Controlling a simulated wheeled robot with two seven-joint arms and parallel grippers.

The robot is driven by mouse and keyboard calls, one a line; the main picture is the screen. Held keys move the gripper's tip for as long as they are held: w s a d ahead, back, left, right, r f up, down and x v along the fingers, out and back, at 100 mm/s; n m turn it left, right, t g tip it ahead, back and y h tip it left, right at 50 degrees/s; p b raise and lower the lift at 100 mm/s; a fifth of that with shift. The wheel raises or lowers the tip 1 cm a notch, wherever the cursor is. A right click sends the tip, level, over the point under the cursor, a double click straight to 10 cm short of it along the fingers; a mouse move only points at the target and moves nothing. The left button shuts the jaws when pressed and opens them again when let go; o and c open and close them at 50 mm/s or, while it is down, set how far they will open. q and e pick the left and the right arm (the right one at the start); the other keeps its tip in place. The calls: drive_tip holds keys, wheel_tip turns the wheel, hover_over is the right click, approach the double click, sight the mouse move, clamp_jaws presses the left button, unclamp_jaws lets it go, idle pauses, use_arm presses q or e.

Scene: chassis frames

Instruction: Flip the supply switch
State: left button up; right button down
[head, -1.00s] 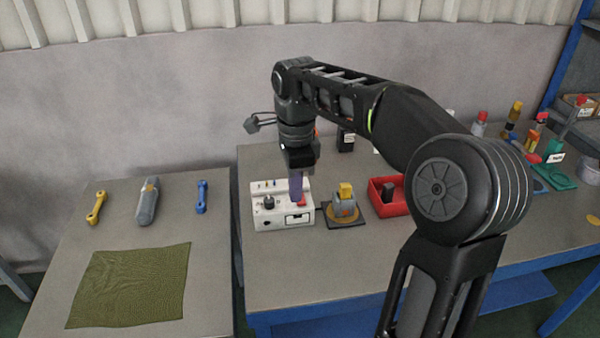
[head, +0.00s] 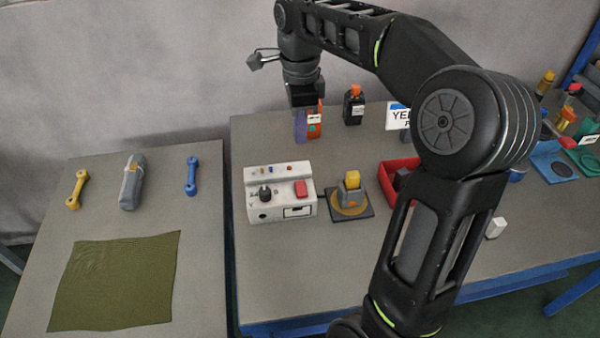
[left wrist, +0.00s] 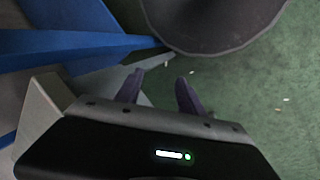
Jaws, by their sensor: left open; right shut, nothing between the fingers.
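A white supply box (head: 262,209) stands near the left edge of the right-hand table. A red switch (head: 301,188) sits on its right front, with a dark knob (head: 265,193) to the left and small coloured posts along the raised back. The switch's exact tilt is too small to tell. My right gripper (head: 301,128) points down with its purple fingers shut and empty, above and behind the box, apart from the switch. My left gripper (left wrist: 160,94) shows only in the left wrist view, open and empty over the green floor.
A yellow-topped grey part on a dark plate (head: 366,208) stands right of the box, then a red bin (head: 392,173). Dark and orange-capped bottles (head: 354,107) stand behind. The left table holds tools and a green cloth (head: 115,280). Table space before the box is clear.

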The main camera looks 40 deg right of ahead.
sight(300, 184)
wheel_tip(300, 184, down, 13)
drive_tip(key=shift+f, duration=0.5)
